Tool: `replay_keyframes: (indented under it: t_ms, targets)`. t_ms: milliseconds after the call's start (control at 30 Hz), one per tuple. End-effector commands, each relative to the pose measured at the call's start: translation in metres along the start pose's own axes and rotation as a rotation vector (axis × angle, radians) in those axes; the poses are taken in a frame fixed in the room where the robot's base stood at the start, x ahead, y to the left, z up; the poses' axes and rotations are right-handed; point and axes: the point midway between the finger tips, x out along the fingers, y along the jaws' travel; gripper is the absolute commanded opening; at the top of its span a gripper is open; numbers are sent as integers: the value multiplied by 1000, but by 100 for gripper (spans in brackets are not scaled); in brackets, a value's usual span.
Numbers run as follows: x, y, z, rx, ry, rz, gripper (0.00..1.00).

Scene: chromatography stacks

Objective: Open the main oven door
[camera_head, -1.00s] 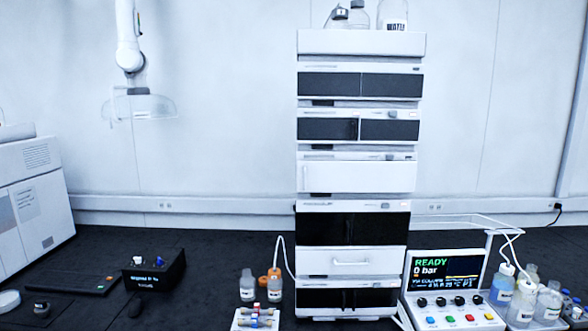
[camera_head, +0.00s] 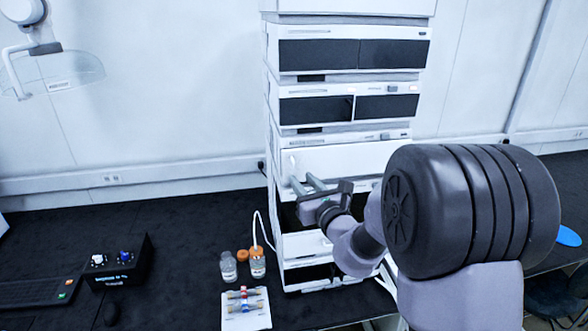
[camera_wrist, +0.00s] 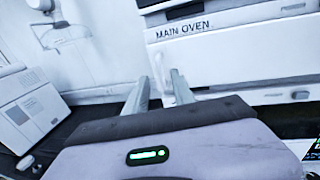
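The main oven is a module of the white stack, with a wide white door (camera_head: 345,157) in the head view. My gripper (camera_head: 303,181) is in front of the door's lower left part. Its two grey fingers are apart and empty, and in the wrist view the gripper (camera_wrist: 160,80) points at the door's left edge. I cannot tell whether the fingers touch anything. My arm hides the door's lower right part.
Dark-fronted modules (camera_head: 345,54) are stacked above the oven. A black control box (camera_head: 121,262) is farther left. The bench between is clear.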

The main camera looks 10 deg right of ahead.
Motion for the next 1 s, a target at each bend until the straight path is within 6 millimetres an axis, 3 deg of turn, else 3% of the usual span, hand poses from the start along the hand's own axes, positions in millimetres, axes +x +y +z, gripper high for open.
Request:
replay_keyframes:
  t_ms: [100,233,600,767,1000]
  targets:
    - [28,1,1,0,0,2,30]
    - [46,0,1,0,-1,1,30]
    - [53,0,1,0,0,1,30]
    - [53,0,1,-1,0,1,0]
    - [53,0,1,-1,0,1,0]
